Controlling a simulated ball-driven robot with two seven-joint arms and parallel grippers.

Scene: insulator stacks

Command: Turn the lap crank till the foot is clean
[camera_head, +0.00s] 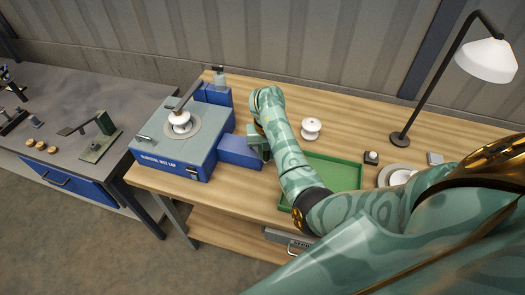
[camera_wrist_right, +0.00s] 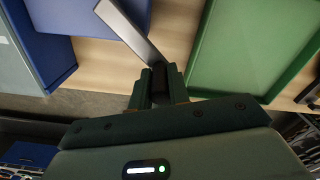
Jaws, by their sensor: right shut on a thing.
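The blue and grey wet lap (camera_head: 178,140) stands on the left of the wooden bench. A white insulator (camera_head: 181,120) sits on its round plate, under a grey arm; its underside is hidden. My right gripper (camera_head: 257,150) is beside the lap's blue side box, between it and the green tray; its fingers are hard to make out there. In the right wrist view the right gripper (camera_wrist_right: 160,88) is shut on the dark grip of the crank, at the end of its flat grey bar (camera_wrist_right: 132,30). My left gripper is not in view.
A green tray (camera_head: 343,172) lies right of the lap, partly behind my arm. A white insulator (camera_head: 311,128) stands behind it. A lamp (camera_head: 400,137) stands at the back right. A grey side table (camera_head: 60,95) with small tools is at the left.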

